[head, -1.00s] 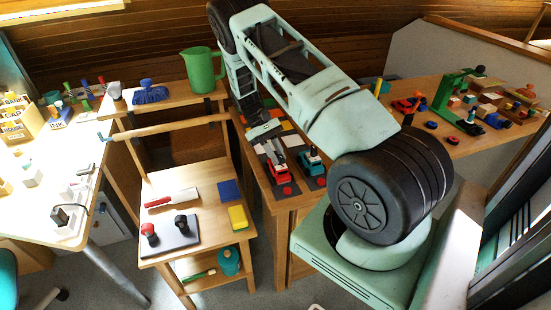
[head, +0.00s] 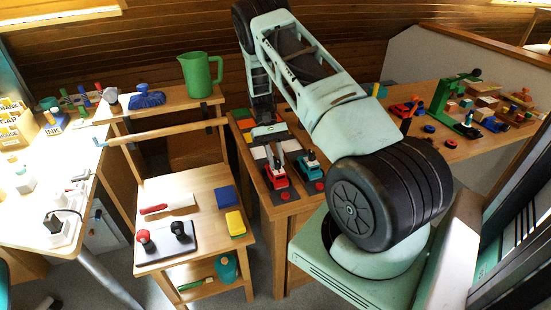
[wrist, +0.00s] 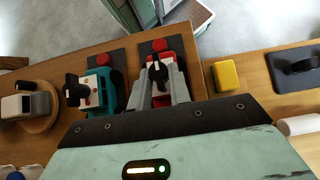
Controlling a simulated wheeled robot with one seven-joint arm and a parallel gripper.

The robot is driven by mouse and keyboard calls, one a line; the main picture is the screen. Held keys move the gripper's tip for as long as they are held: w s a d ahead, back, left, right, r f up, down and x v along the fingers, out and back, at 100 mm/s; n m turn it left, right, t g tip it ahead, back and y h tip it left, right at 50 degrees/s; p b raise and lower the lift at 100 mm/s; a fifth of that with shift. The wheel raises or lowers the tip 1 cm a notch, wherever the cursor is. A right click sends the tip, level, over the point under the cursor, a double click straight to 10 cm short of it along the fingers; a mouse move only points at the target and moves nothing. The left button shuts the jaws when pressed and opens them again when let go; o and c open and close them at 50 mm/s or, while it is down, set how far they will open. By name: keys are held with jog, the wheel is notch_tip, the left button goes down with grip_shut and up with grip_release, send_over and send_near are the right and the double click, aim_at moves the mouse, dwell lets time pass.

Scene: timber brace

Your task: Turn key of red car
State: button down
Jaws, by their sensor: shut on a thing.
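The red car (wrist: 164,58) is in the wrist view on a dark plate with a red knob at its far end. A black key (wrist: 157,71) stands on the car, between the fingertips. My gripper (wrist: 158,78) is above the car with its two grey fingers on either side of the key, shut on it. The fingers cover parts of the car's sides. The red car also shows in the head view (head: 276,177), on the bench below my arm. The gripper's fingertips are hard to make out there.
A teal car (wrist: 105,88) with its own black key stands close on the left in the wrist view. A yellow block (wrist: 226,75) is to the right. In the head view, a green pitcher (head: 201,78) stands on the shelf left of my arm.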

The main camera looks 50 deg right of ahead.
jog(key=c, duration=1.3)
grip_release()
jog(key=b+v, duration=0.3)
jog(key=v, duration=1.4)
jog(key=shift+w, duration=0.15)
jog(key=shift+r, duration=0.15)
